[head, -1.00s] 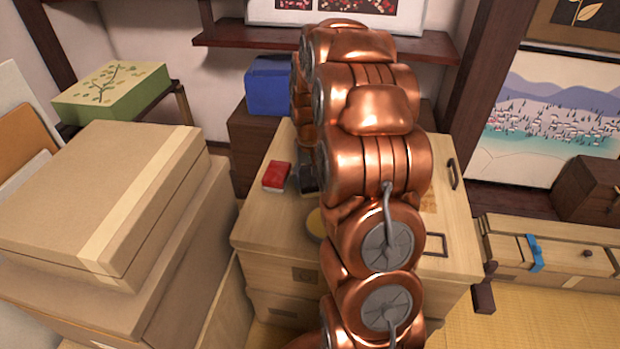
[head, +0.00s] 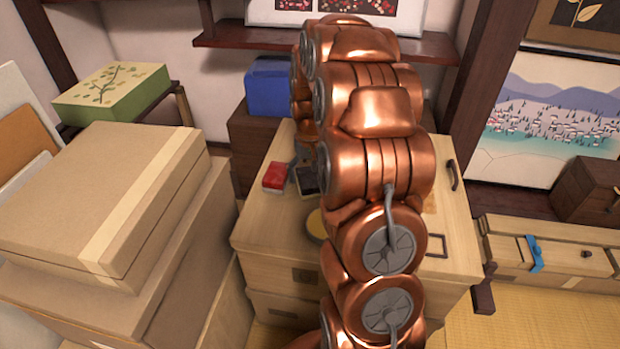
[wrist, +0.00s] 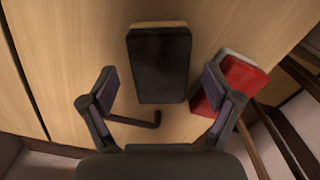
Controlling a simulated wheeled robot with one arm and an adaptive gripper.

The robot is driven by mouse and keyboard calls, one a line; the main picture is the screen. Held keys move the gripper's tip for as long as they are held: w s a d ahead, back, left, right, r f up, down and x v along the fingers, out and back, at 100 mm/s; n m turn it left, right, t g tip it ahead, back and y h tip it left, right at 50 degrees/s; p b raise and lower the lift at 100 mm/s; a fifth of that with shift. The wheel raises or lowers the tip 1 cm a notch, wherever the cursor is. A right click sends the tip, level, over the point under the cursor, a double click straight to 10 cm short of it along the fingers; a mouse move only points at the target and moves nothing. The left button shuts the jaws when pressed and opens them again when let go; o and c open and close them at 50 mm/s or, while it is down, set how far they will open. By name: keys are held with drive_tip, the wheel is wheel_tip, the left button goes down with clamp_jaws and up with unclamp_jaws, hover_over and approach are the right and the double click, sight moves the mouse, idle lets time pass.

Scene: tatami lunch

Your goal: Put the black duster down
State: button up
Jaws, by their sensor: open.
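The black duster (wrist: 160,68) lies on the top of a pale wooden chest (wrist: 70,50), with a light wooden edge showing at one end. It also shows in the head view (head: 306,181), partly hidden behind my arm. My gripper (wrist: 159,74) is open, with one finger on each side of the duster in the wrist view. Gaps show between both fingers and the duster, and it is not gripped. In the head view my gripper is mostly hidden behind my copper arm.
A red box-like object (wrist: 232,82) lies close beside the duster, behind my right finger in the wrist view; the head view shows it too (head: 275,177). A yellow round thing (head: 316,224) is partly hidden by my arm. Cardboard boxes (head: 95,200) stand left of the chest.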

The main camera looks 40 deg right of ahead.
sight(310, 179)
wheel_tip(310, 179, up, 10)
drive_tip(key=p, duration=0.1)
drive_tip(key=shift+r, duration=0.15)
drive_tip(key=s+a+n+g, duration=0.1)
drive_tip(key=s+a+n, duration=0.1)
drive_tip(key=s+a, duration=1)
drive_tip(key=s+a+n+g, duration=0.2)
drive_tip(key=s+a, duration=0.9)
drive_tip(key=s, duration=0.6)
drive_tip(key=shift+s+a+f+n, duration=0.25)
drive_tip(key=shift+s+a+n, duration=0.15)
drive_tip(key=shift+n, duration=0.2)
